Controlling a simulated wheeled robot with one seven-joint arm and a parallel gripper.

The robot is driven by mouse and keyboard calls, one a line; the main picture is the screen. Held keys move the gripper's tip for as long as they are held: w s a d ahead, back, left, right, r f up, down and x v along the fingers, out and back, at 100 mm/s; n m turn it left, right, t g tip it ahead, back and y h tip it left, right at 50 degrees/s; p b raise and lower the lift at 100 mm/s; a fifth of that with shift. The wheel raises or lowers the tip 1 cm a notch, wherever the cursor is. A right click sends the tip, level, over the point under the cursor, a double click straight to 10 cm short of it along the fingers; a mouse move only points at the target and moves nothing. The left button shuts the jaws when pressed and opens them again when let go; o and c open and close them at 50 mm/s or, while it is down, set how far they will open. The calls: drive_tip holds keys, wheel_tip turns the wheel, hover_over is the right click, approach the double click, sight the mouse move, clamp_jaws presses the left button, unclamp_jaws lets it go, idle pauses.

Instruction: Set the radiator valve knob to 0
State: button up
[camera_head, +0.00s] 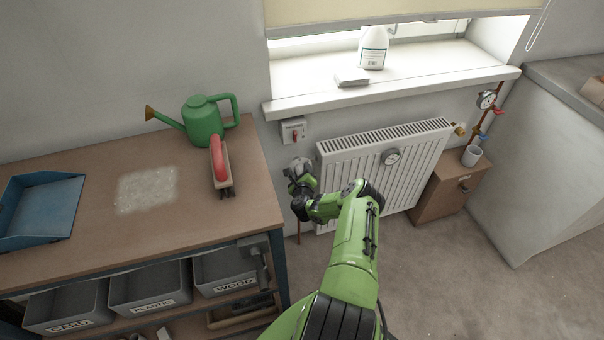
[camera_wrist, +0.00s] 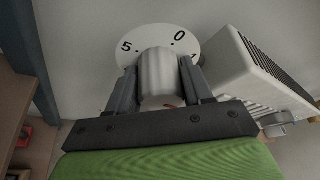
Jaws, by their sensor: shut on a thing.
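The radiator valve knob (camera_wrist: 158,78) is a whitish ribbed cylinder in the wrist view, in front of a round white dial (camera_wrist: 145,40) that shows 5 at the upper left, 0 at the upper right and part of a 1 at the right. A small red mark shows low on the knob's near face. My gripper (camera_wrist: 157,84) is shut on the knob, one finger on each side. The lower dial is hidden. In the head view my gripper (camera_head: 301,176) is at the left end of the white radiator (camera_head: 400,165) and hides most of the knob.
A workbench (camera_head: 90,235) stands close on the left, with a green watering can (camera_head: 203,120) and a red-handled brush (camera_head: 219,165) on it. A switch box (camera_head: 294,131) is on the wall above my gripper. A wooden box (camera_head: 448,190) stands right of the radiator; floor in front is clear.

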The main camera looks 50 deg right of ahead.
drive_tip(key=n, duration=0.1)
drive_tip(key=n+h+b, duration=0.1)
drive_tip(key=n, duration=0.1)
drive_tip(key=n+h+b, duration=0.1)
drive_tip(key=shift+a+f, duration=0.1)
drive_tip(key=shift+f, duration=0.15)
drive_tip(key=n+h+b, duration=0.2)
drive_tip(key=n+b, duration=0.1)
drive_tip(key=n, duration=0.1)
drive_tip(key=shift+t, duration=0.4)
drive_tip(key=n+t+b, duration=0.1)
drive_tip(key=n+b, duration=0.1)
drive_tip(key=n, duration=0.1)
drive_tip(key=n+b, duration=0.2)
drive_tip(key=shift+f+n+t+h, duration=0.15)
drive_tip(key=shift+n+t+h, duration=0.25)
drive_tip(key=n+t+b, duration=0.1)
drive_tip(key=n+t, duration=0.1)
drive_tip(key=n, duration=0.3)
drive_tip(key=shift+n, duration=0.4)
drive_tip(key=o, duration=1)
drive_tip(key=shift+t, duration=0.3)
drive_tip(key=shift+c, duration=0.2)
drive_tip(key=shift+s, duration=0.1)
